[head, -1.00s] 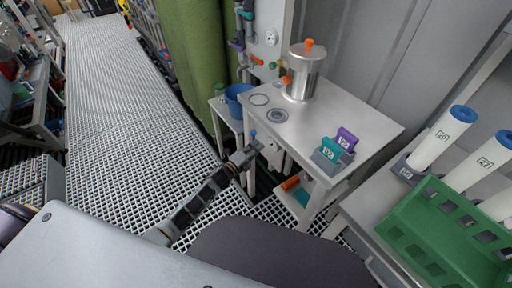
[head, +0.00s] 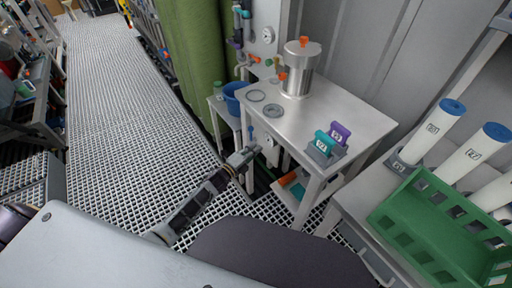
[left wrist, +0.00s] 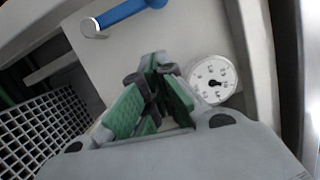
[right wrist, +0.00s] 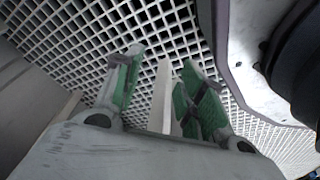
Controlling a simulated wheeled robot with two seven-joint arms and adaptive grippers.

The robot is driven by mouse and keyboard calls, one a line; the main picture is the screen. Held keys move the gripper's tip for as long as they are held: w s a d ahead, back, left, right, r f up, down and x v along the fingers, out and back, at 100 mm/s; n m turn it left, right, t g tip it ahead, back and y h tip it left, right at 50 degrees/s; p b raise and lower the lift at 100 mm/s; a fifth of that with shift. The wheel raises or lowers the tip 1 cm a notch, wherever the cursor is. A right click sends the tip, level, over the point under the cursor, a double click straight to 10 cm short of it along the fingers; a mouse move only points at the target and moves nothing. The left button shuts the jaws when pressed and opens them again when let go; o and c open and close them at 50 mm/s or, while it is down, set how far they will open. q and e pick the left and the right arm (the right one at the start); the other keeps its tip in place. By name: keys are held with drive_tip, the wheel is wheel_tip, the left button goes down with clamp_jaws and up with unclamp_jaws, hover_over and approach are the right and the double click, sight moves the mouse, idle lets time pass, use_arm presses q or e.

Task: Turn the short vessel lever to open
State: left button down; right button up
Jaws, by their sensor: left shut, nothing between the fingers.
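A blue lever handle (left wrist: 130,12) lies near the top of a pale panel in the left wrist view, with a bright metal end at its left. The lever shows small in the head view (head: 251,132). A round dial gauge (left wrist: 213,80) sits on the same panel to its lower right. My left gripper (left wrist: 155,70) is shut and empty, its tips below the lever and left of the gauge, apart from the lever in the picture. In the head view my left gripper (head: 249,153) is low beside the table. My right gripper (right wrist: 158,72) is open above the grating.
A metal vessel (head: 298,72) with an orange knob stands on the steel table (head: 345,112). Two tagged clips (head: 323,146) sit at its front. A green rack (head: 440,225) and white tubes (head: 440,130) are at the right. Grated floor (head: 130,110) is clear at left.

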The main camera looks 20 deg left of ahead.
use_arm(q)
drive_tip(key=v, duration=0.8)
drive_tip(key=shift+p, duration=0.35)
use_arm(e)
drive_tip(key=shift+s+d+f, duration=0.25)
drive_tip(key=shift+d+f, duration=0.2)
drive_tip(key=shift+s+d+f, duration=0.25)
drive_tip(key=shift+d+f, duration=0.2)
use_arm(q)
drive_tip(key=shift+s, duration=0.1)
use_arm(e)
drive_tip(key=shift+s+a, duration=0.1)
drive_tip(key=shift+s, duration=0.05)
